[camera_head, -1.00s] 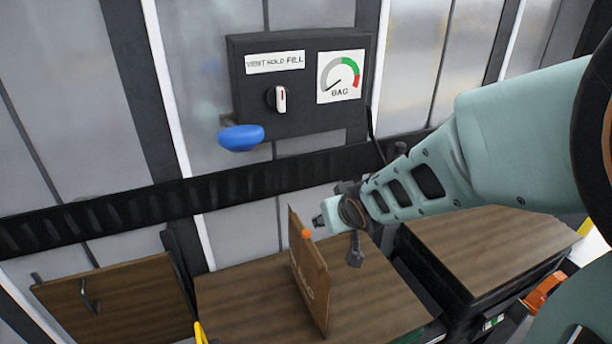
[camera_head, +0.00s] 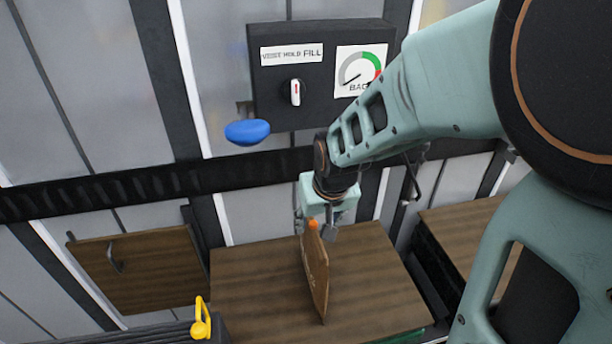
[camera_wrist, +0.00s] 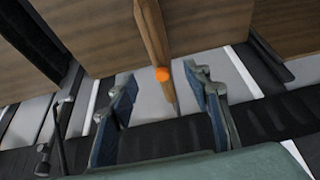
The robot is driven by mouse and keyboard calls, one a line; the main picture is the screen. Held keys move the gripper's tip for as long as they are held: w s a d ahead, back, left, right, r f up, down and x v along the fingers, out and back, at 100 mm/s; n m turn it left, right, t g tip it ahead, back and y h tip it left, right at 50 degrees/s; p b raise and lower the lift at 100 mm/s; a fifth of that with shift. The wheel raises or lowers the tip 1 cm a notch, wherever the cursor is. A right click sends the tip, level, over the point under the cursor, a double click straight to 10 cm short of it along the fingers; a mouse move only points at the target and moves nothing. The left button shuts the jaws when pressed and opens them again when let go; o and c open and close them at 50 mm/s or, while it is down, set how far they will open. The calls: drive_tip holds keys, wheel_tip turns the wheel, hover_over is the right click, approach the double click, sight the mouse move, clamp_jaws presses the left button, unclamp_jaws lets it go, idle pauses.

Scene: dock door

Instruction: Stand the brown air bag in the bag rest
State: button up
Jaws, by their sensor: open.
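The brown air bag (camera_head: 316,270) is a thin brown panel standing nearly upright on a wood-topped surface (camera_head: 375,300), with an orange valve (camera_head: 313,225) at its top corner. My gripper (camera_head: 320,232) points down at the top of the bag. In the wrist view my gripper (camera_wrist: 163,80) is open, with its blue fingers apart. The bag (camera_wrist: 153,32) shows edge-on there, and its orange valve (camera_wrist: 162,74) lies between the fingers without visible contact. I cannot identify the bag rest with certainty in these views.
A brown panel with a hook (camera_head: 140,268) is at left. A yellow fitting (camera_head: 201,320) stands at front left. Another wooden top (camera_head: 470,235) lies right.

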sight(315, 228)
drive_tip(key=b+x, duration=0.1)
drive_tip(key=x, duration=0.2)
drive_tip(key=b+x, duration=0.2)
drive_tip(key=x, duration=0.1)
drive_tip(key=b+x, duration=0.2)
drive_tip(key=x, duration=0.1)
drive_tip(key=shift+w, duration=0.3)
clamp_jaws()
